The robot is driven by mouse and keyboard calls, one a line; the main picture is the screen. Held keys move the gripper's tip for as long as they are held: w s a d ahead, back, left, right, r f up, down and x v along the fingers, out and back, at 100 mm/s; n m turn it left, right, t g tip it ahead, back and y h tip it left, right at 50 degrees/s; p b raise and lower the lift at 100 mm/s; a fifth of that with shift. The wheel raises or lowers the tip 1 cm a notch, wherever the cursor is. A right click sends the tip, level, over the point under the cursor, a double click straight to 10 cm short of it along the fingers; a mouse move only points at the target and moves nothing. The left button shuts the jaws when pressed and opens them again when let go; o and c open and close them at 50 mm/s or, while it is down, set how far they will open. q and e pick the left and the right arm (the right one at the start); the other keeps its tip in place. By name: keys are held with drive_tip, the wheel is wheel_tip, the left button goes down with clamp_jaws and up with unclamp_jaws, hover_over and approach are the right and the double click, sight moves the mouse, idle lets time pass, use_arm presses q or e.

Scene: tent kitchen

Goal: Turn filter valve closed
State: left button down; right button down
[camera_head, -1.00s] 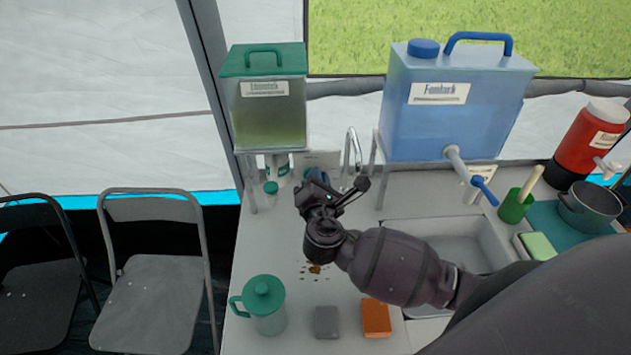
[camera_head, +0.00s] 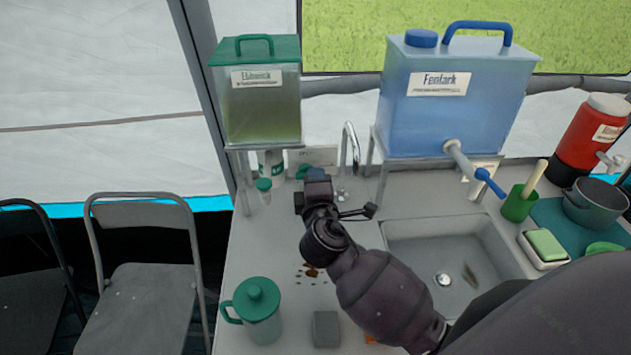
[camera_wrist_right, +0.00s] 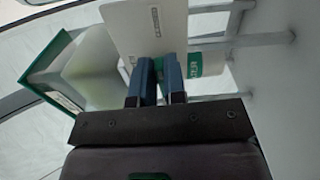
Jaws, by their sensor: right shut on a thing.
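The green-lidded filter tank (camera_head: 262,108) stands on a rack at the back left of the counter. Below it is a white cartridge with a green band (camera_head: 271,163), whose band also shows behind the fingers in the right wrist view (camera_wrist_right: 194,65). A small green part, apparently the filter valve (camera_head: 302,172), shows beside my right gripper (camera_head: 318,176). In the wrist view the blue fingers of my right gripper (camera_wrist_right: 157,80) are close together, shut on what seems to be the valve handle. The fingers hide the handle, so its angle cannot be told. My left gripper is out of view.
The blue tank (camera_head: 450,108) with its blue-levered tap stands right of the filter. A sink (camera_head: 405,235) lies right of my arm. A green-lidded jug (camera_head: 258,318) and a grey block (camera_head: 326,328) stand near the front. A white card (camera_wrist_right: 150,30) is close behind the fingers.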

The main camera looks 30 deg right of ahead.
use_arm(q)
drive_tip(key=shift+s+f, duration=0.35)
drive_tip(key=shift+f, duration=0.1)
use_arm(e)
drive_tip(key=shift+f+m, duration=0.15)
drive_tip(key=shift+m, duration=0.25)
drive_tip(key=c, duration=1.2)
unclamp_jaws()
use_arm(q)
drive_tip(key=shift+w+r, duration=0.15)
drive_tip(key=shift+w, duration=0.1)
use_arm(e)
drive_tip(key=shift+s, duration=0.1)
